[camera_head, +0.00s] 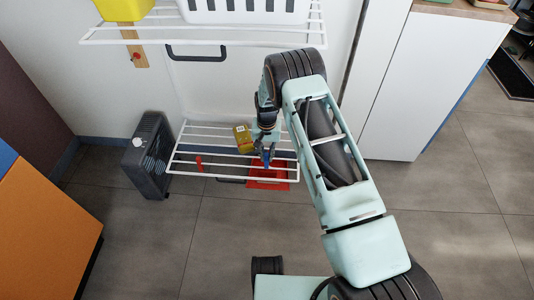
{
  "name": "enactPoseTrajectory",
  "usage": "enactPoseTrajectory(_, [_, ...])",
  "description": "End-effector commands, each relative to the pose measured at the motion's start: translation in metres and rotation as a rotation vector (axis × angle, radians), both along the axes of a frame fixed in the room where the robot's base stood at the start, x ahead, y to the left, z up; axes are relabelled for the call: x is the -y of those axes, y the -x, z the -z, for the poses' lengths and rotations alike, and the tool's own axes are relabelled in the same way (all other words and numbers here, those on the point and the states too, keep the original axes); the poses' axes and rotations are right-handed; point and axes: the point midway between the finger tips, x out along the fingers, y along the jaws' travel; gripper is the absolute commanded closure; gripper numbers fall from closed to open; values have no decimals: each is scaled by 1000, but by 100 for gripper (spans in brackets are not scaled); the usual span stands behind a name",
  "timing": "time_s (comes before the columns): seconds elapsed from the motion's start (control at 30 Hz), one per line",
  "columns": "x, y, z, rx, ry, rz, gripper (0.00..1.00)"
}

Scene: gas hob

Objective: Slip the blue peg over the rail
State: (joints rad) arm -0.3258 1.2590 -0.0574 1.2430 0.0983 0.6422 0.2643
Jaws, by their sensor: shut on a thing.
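The blue peg (266,160) is a small blue shape at the tips of my gripper (265,151). My gripper points down and is shut on the peg, over the right part of the lower white wire rack (205,175). The rack is made of several thin white rails, with a long rail (215,178) along its front edge. The peg appears close to the rails near the right end. At this size I cannot tell whether it touches one. My own arm reaches in from the lower right and hides the space to the right of the rack.
A yellow box (243,138) stands on the rack just left of my gripper. A red tray (268,179) shows below the rack's right end, and a red item (199,163) is at its left. A dark heater (148,155) stands left. An upper wire shelf (200,36) holds a white basket (245,12).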

Motion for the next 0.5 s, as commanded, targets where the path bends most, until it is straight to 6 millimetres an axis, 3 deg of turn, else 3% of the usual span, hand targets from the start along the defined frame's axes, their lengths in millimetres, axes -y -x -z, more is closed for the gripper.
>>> enactPoseTrajectory(0.5, [-1,0,27,1,-1,0,100])
